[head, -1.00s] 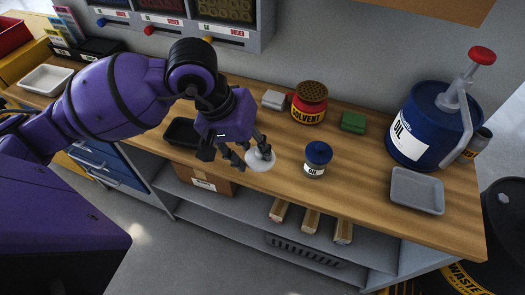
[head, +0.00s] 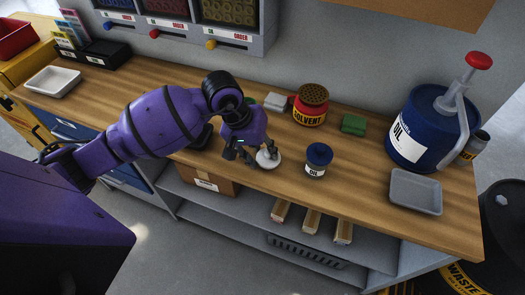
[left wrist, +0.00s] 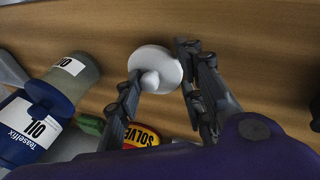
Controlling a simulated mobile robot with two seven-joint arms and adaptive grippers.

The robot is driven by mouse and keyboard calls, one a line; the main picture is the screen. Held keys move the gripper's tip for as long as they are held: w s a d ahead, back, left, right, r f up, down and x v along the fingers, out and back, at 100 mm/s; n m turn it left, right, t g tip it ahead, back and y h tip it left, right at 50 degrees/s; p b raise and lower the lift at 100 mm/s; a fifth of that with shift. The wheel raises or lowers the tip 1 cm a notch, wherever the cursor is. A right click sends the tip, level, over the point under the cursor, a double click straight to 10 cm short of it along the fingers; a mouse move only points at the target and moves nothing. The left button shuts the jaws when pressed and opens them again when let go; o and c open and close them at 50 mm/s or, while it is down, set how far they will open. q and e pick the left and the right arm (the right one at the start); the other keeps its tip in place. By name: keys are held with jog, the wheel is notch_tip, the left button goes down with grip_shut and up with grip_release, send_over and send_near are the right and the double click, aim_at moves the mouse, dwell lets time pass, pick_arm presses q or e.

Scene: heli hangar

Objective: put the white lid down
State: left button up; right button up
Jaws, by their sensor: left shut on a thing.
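The white lid (head: 268,161), round with a knob, is at the worktop's front part, left of a small oil jar with a blue lid (head: 318,158). My left gripper (head: 259,153) is shut on the white lid. In the left wrist view the lid (left wrist: 160,62) shows between the two fingers (left wrist: 158,82), with its knob towards the camera. The lid is at or just above the wood; I cannot tell if it touches. My right gripper is not in view.
On the wooden worktop (head: 368,208) stand a red solvent tin (head: 311,105), a green sponge-like block (head: 353,125), a grey tray (head: 416,191) and a large blue oil drum with a pump (head: 423,125). A black tray is partly hidden behind my arm. Wood is clear between jar and grey tray.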

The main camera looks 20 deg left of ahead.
pick_arm(q)
jog(key=shift+f, duration=0.4)
jog(key=shift+s+f+b, duration=0.25)
jog(key=shift+f+b, duration=0.05)
jog(key=shift+b, duration=0.15)
jog(key=o, duration=0.8)
jog(key=shift+f, duration=0.2)
jog(key=shift+c, duration=0.2)
jog(key=shift+w, duration=0.1)
jog(key=shift+d+r, duration=0.1)
jog(key=shift+r, duration=0.05)
